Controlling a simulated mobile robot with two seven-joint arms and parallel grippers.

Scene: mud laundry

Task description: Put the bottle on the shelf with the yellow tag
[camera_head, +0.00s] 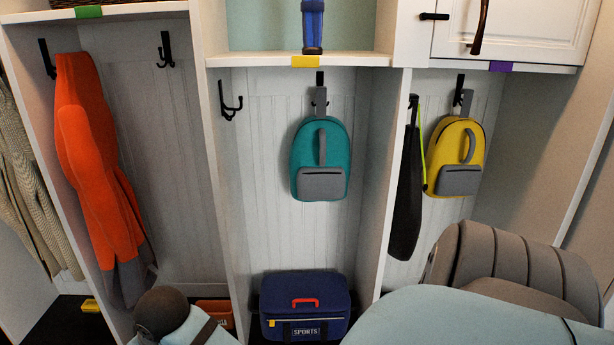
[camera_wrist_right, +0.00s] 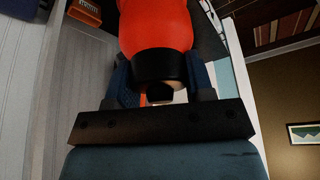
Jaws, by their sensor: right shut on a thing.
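In the right wrist view, my right gripper (camera_wrist_right: 160,88) is shut on a red, rounded bottle (camera_wrist_right: 155,25) with a black end towards the camera. The bottle's far end is cut off by the frame. The shelf with the yellow tag (camera_head: 305,61) is at the top middle of the head view. A tall blue object (camera_head: 312,25), which looks like another bottle, stands upright on it, with its top out of frame. My right gripper and the red bottle do not show in the head view. My left gripper is in neither view.
The shelf has bare room on both sides of the blue object. Green (camera_head: 88,12) and purple (camera_head: 502,67) tags mark neighbouring shelves. Below hang an orange jacket (camera_head: 90,150), a teal backpack (camera_head: 319,150) and a yellow backpack (camera_head: 458,140). A blue sports bag (camera_head: 330,303) sits low in the middle bay.

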